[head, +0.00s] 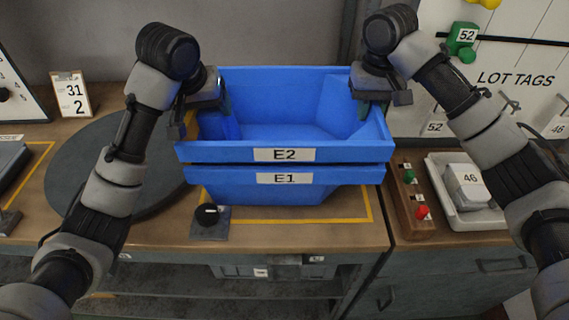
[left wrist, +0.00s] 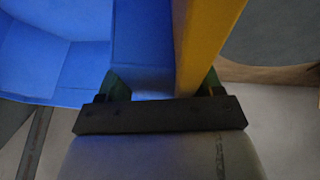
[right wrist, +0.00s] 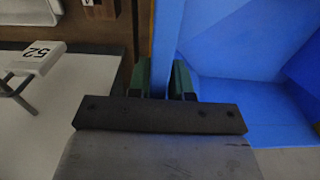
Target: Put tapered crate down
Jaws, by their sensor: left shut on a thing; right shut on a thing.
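The blue tapered crate labelled E2 (head: 345,152) is empty and sits level directly over a second blue crate labelled E1 (head: 345,177). Only a thin dark line shows between their front rims; I cannot tell whether they touch. My left gripper (head: 205,107) is shut on E2's left side wall, where a yellow strip (left wrist: 207,40) shows in the left wrist view. My right gripper (head: 368,106) is shut on E2's right side wall, also seen in the right wrist view (right wrist: 168,40). E1's inside is hidden.
E1 stands on the wooden bench inside a yellow outline (head: 362,205). A dark round disc (head: 75,170) lies to the left, and a black knob (head: 208,214) is in front. A wooden button block (head: 408,215) and a white tray (head: 460,212) stand right.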

